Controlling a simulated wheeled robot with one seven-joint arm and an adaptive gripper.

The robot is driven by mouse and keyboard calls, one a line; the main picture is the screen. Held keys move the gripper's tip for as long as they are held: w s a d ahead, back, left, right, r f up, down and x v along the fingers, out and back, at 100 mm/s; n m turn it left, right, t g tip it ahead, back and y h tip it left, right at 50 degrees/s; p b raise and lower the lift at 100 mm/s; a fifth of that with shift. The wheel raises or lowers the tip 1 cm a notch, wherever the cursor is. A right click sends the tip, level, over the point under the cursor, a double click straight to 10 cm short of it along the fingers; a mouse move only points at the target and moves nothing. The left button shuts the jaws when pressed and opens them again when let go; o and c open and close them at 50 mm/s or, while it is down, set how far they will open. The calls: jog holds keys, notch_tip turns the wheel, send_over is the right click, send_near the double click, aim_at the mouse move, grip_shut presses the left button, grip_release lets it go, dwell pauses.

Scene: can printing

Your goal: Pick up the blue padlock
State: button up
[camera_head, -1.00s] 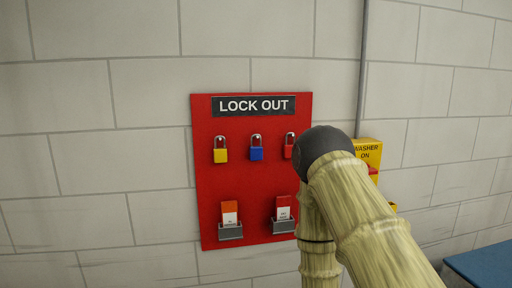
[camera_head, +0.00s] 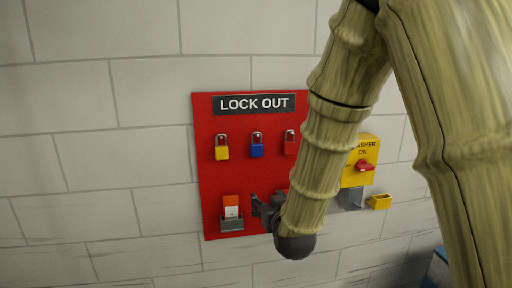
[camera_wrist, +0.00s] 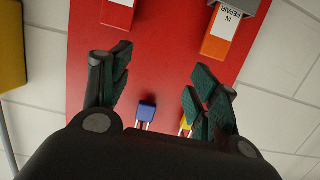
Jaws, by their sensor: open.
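The blue padlock (camera_head: 257,150) hangs in the middle of the top row on the red LOCK OUT board (camera_head: 212,180), between a yellow padlock (camera_head: 222,153) and a red padlock (camera_head: 290,147). In the wrist view the blue padlock (camera_wrist: 147,111) shows upside down, between the fingers and beyond them. My gripper (camera_head: 264,203) is in front of the lower part of the board, below the blue padlock and apart from it. In the wrist view my gripper (camera_wrist: 157,85) has its fingers spread and empty. The yellow padlock (camera_wrist: 186,124) is partly hidden by the right finger there.
A tag holder (camera_head: 232,224) with orange-and-white tags is at the board's lower left. My arm hides the lower right holder in the head view. A yellow washer switch box (camera_head: 356,180) and a small yellow holder (camera_head: 379,202) are on the wall at right.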

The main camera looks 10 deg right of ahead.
aim_at(257, 145)
notch_tip(257, 145, up, 13)
jog(key=w+t+p, duration=0.1)
jog(key=t, duration=0.1)
jog(key=w+p, duration=0.1)
jog(key=w, duration=0.2)
jog(key=w+a+p, duration=0.1)
jog(key=w, duration=0.1)
jog(key=shift+w+r+p, duration=0.15)
jog(key=shift+w+p, duration=0.1)
jog(key=shift+p, duration=0.1)
jog(key=shift+w+d+r+p, duration=0.1)
jog(key=shift+w+p, duration=0.8)
jog(key=shift+p, duration=0.1)
jog(key=shift+w+f+p, duration=0.15)
jog(key=shift+w+p, duration=0.4)
jog(key=shift+w, duration=0.35)
jog(key=shift+w+f+p, duration=0.1)
jog(key=shift+w+p, duration=0.4)
jog(key=shift+w, duration=0.35)
jog(key=c, duration=1.1)
